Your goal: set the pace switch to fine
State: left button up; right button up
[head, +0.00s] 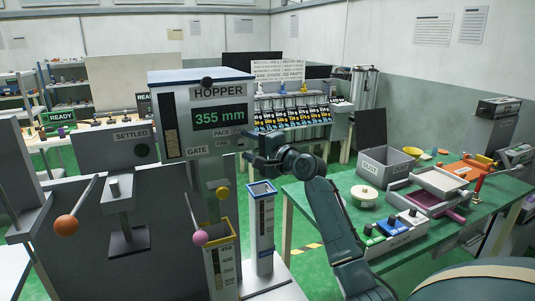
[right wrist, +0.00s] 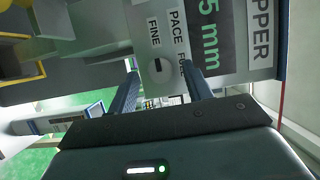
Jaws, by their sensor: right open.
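The pace switch (right wrist: 158,71) is a pale round knob with a dark mark, on the hopper's light panel in the right wrist view. The word FINE (right wrist: 154,32) is printed above it there, and a partly hidden word starting FU (right wrist: 184,66) to its right. I cannot tell surely which word the mark points at. The hopper (head: 200,88) reads 355 mm in the head view, where my right gripper (head: 249,160) is at the panel's lower right and hides the knob. Its open fingers (right wrist: 162,88) stand on either side of the knob, apart, with nothing held.
Two levers with an orange ball (head: 66,225) and a pink ball (head: 200,238) stick out at the left. A blue-rimmed column (head: 263,225) and a yellow-rimmed column (head: 222,262) stand below the gripper. A green table (head: 330,205) with trays is at the right.

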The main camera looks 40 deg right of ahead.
pick_arm(q)
jog(key=shift+w+d+t+b, duration=0.3)
jog(key=shift+d+b, duration=0.15)
jog(key=shift+b, duration=0.7)
pick_arm(e)
jog(key=s+d, duration=0.1)
jog(key=s, duration=1)
jog(key=shift+s+d, duration=0.4)
jog(key=s+a+f+n+g, duration=0.1)
jog(key=a+f+n, duration=0.15)
jog(key=f, duration=0.55)
jog(key=s+a+f+n+g+h, duration=0.15)
jog(key=a+f, duration=0.25)
jog(key=f, duration=0.4)
jog(key=s+a+f+n+g, duration=0.1)
jog(key=a+f+n+g, duration=0.2)
jog(key=f, duration=0.5)
pick_arm(q)
jog(key=shift+a+f, duration=0.1)
jog(key=shift+a, duration=0.05)
pick_arm(e)
jog(key=s+a+f+n+g+y, duration=0.1)
jog(key=s+a+f+n+y, duration=0.1)
jog(key=s+a+f+n, duration=1)
jog(key=s+a+f, duration=0.4)
jog(key=s+a, duration=0.2)
jog(key=s, duration=0.1)
jog(key=shift+a+g, duration=0.35)
jog(key=shift+a, duration=0.05)
